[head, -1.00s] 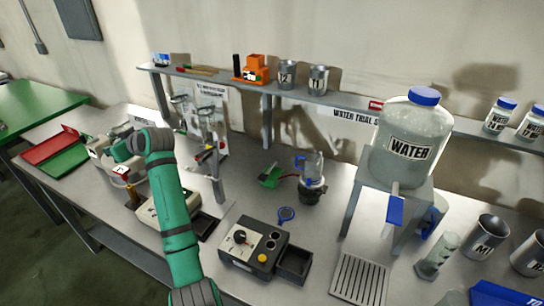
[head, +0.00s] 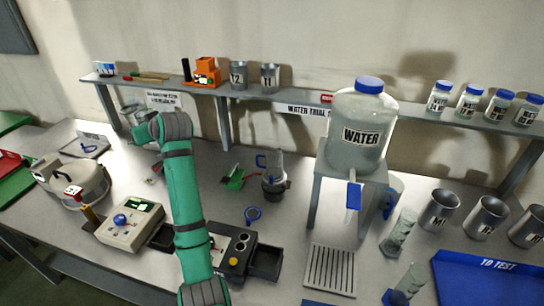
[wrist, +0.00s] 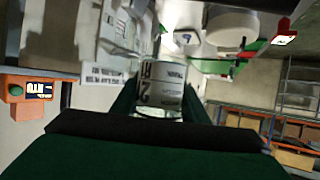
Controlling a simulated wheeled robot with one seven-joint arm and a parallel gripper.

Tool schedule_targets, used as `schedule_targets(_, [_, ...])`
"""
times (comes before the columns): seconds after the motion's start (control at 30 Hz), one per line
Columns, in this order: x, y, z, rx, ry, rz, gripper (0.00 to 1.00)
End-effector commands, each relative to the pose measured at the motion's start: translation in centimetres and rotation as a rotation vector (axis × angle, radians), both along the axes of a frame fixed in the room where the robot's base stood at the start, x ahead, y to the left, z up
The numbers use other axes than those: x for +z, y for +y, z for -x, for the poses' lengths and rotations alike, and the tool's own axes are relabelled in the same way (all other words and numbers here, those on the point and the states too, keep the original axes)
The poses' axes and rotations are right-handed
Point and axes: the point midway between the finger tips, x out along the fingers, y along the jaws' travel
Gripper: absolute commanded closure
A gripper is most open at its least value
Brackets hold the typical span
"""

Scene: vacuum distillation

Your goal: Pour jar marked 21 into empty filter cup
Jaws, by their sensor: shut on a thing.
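In the wrist view my gripper (wrist: 160,108) is shut on a clear jar (wrist: 162,72) with a white label. The label's large marking shows a 2; the rest is partly hidden by the fingers and cannot be read surely.
A water tank (head: 361,130) on a stand is to the right. Metal cups (head: 438,210) and a blue tray (head: 490,278) lie farther right. Lidded jars (head: 470,101) stand on the shelf (head: 420,119). A control box (head: 228,250) with an open drawer is near the front.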

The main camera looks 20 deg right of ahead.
Motion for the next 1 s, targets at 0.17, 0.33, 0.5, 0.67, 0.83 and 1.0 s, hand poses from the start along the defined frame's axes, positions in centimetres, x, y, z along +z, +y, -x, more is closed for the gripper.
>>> schedule_targets(0.17, [0.4, -5.8, -0.2, -0.115, -0.004, -0.002, 0.87])
schedule_targets(0.33, [0.6, -10.7, -0.1, -0.213, -0.006, -0.006, 0.87])
schedule_targets(0.5, [0.5, -14.7, 0.3, -0.298, -0.006, -0.009, 0.87])
schedule_targets(0.67, [-2.6, -17.9, 0.5, -0.393, 0.003, -0.010, 0.87])
schedule_targets(0.83, [-5.9, -22.1, 1.1, -0.508, 0.005, -0.010, 0.87])
schedule_targets(1.0, [-8.9, -26.1, 2.2, -0.618, -0.002, -0.008, 0.87])
